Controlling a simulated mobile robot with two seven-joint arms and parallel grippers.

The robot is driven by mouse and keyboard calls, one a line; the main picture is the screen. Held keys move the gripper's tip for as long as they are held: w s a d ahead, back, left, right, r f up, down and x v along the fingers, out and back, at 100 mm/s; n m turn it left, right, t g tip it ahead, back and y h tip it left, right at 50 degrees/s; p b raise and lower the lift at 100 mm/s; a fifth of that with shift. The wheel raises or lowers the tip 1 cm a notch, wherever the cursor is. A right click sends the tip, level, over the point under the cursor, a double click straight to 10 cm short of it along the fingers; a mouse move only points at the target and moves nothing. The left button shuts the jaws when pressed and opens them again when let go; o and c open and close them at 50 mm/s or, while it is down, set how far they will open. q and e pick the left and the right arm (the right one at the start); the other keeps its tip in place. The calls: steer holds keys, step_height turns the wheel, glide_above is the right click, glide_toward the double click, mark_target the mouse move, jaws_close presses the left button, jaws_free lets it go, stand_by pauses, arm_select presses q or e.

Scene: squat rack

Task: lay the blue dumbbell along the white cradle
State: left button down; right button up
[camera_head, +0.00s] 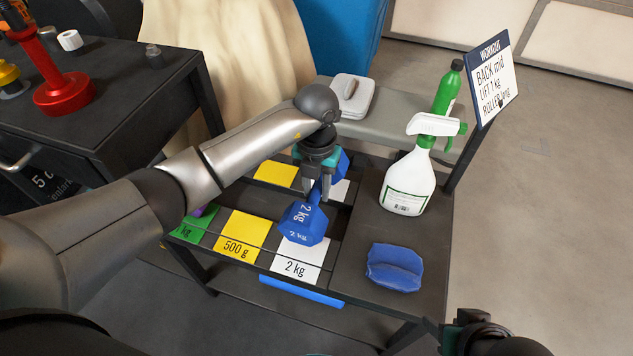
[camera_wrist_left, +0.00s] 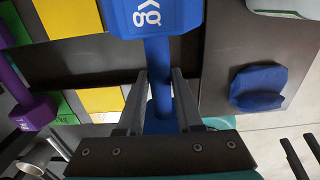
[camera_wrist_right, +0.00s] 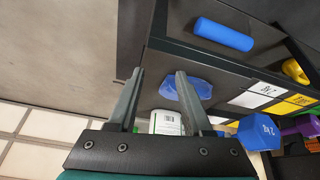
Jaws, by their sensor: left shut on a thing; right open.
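The blue dumbbell (camera_head: 303,223), marked 2 kg, is in my left gripper (camera_head: 320,188), which is shut on its handle. Its near head overlaps the white cradle (camera_head: 292,268), labelled 2 kg; its far head shows behind the gripper. The dumbbell runs roughly along the white strip, but I cannot tell whether it touches it. In the left wrist view, the handle (camera_wrist_left: 158,58) passes between the fingers. The right wrist view shows a blue head (camera_wrist_right: 255,133) near the white label (camera_wrist_right: 258,91). My right gripper (camera_wrist_right: 160,75) is open and empty, away from the rack.
Yellow (camera_head: 240,232) and green (camera_head: 188,232) cradles lie left of the white one, with a purple dumbbell (camera_wrist_left: 35,112) on the green side. Right of it are a blue cloth (camera_head: 394,268) and a spray bottle (camera_head: 408,185). A blue roller (camera_wrist_right: 223,34) lies lower down.

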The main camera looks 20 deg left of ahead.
mark_target(316, 200)
arm_select(q)
steer(key=shift+w+d+f, duration=0.1)
steer(key=shift+w+f, duration=0.05)
steer(key=shift+f, duration=0.15)
steer(key=shift+f+b, duration=0.3)
steer(key=shift+b, duration=0.05)
steer(key=shift+f+b, duration=0.4)
steer(key=shift+f, duration=0.85)
arm_select(e)
steer(key=shift+w+a+r+t+y, duration=0.15)
steer(key=shift+w+a+t+y, duration=0.65)
steer(key=shift+w+a+t, duration=0.85)
arm_select(q)
steer(key=shift+f, duration=0.1)
arm_select(e)
steer(key=shift+a, duration=0.15)
arm_select(q)
steer(key=c, duration=0.9)
jaws_free()
steer(key=shift+s+f, duration=0.2)
steer(key=shift+c, duration=0.2)
steer(key=o, duration=0.4)
steer(key=shift+c, duration=0.2)
steer(key=shift+r, duration=0.15)
arm_select(e)
steer(key=shift+s, duration=0.15)
